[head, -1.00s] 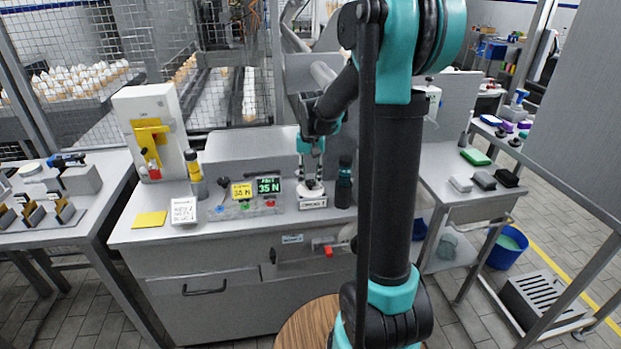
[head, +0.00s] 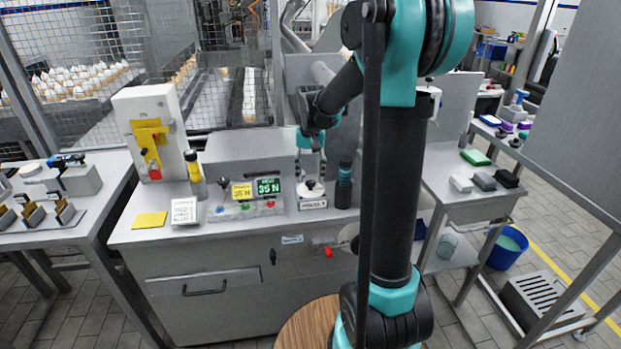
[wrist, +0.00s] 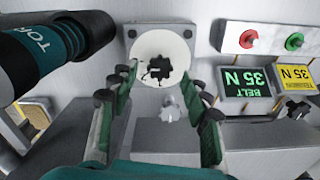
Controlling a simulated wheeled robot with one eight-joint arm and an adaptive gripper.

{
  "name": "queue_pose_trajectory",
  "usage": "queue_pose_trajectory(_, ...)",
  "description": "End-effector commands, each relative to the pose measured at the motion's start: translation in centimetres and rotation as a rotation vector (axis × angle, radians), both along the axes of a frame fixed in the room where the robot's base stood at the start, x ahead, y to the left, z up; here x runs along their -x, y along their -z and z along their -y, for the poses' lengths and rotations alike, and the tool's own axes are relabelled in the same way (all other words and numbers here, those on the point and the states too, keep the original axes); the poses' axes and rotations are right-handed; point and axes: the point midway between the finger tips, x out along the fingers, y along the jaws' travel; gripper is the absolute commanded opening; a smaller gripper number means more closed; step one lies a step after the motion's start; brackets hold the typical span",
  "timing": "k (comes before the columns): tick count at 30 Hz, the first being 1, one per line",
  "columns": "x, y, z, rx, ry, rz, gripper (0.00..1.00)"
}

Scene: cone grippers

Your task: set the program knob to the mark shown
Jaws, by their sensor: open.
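The program knob (head: 312,186) is a round pale dial with a dark part on top, on a small labelled block (head: 313,203) at the right of the bench top. My gripper (head: 311,172) is just above it, pointing down. In the wrist view the white dial (wrist: 178,48) carries a dark, irregular shape at its middle, and the open fingers (wrist: 160,82) spread on either side below it. I see no grip on the dial. A grey lobed knob (wrist: 168,108) shows between the fingers. I cannot read the dial's marks or setting.
A dark teal cylinder (head: 344,187) stands close right of the block; it also shows in the wrist view (wrist: 75,48). To the left are a green "35 N" display (head: 268,187), a yellow one (head: 242,191) and buttons. A yellow pad (head: 150,220) lies further left.

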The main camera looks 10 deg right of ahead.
Motion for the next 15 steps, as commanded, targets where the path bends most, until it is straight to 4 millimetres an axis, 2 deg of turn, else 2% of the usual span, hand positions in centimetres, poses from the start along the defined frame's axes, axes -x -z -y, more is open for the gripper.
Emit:
queue_pose_trajectory(9, 0.1, -6.4, 0.0, 0.000, 0.000, 0.000, 0.48)
queue_pose_trajectory(15, 0.0, -9.2, 0.0, 0.000, 0.000, 0.000, 0.48)
